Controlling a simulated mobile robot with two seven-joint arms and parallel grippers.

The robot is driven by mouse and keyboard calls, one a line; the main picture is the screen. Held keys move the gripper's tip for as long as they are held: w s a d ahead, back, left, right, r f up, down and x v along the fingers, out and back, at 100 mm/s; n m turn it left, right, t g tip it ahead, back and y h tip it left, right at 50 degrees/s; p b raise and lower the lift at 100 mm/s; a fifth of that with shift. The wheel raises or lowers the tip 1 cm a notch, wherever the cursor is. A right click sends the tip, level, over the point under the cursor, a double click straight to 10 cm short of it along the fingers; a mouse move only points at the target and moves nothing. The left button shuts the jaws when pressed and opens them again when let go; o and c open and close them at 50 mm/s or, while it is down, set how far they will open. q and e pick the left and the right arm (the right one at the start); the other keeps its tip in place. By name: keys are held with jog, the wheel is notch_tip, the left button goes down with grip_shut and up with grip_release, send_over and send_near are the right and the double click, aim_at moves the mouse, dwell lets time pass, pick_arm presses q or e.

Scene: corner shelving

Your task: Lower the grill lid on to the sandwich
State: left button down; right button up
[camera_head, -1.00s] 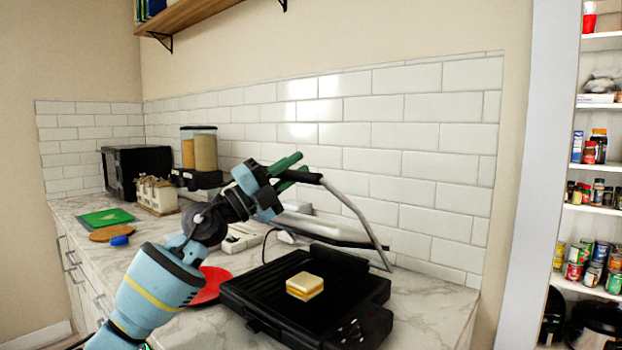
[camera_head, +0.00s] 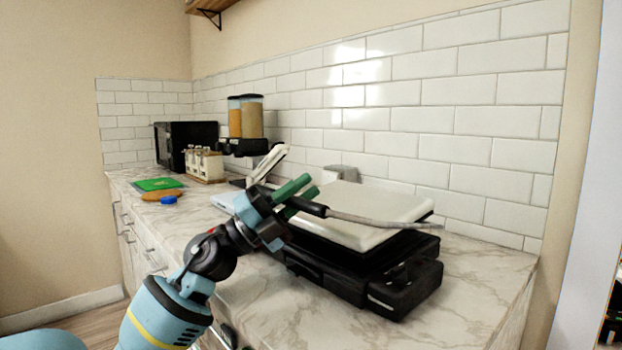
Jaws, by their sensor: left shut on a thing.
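The grill lid (camera_head: 365,215), pale on top with a grey metal arm bar, lies low and almost flat over the black grill base (camera_head: 390,285). My left gripper (camera_head: 300,197), with green fingers, is shut on the lid's black handle (camera_head: 316,209) at the left front end of the bar. The sandwich is hidden under the lid, so I cannot tell whether the lid touches it. My right gripper is not in view.
The grill stands on a marble counter (camera_head: 480,285) against a white tiled wall. Further left are a dispenser with two containers (camera_head: 246,118), white jars (camera_head: 204,163), a black oven (camera_head: 185,145) and a green board (camera_head: 158,184). The counter's front right is clear.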

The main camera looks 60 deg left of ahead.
pick_arm(q)
jog(key=shift+s+d+f, duration=0.1)
jog(key=shift+s+f, duration=0.35)
jog(key=shift+f, duration=0.35)
jog(key=c, duration=1.6)
grip_release()
jog(key=shift+f, duration=0.1)
jog(key=o, duration=0.3)
jog(key=shift+s, duration=0.2)
jog(key=shift+w, duration=0.1)
jog(key=shift+b, duration=0.3)
jog(key=v, duration=0.8)
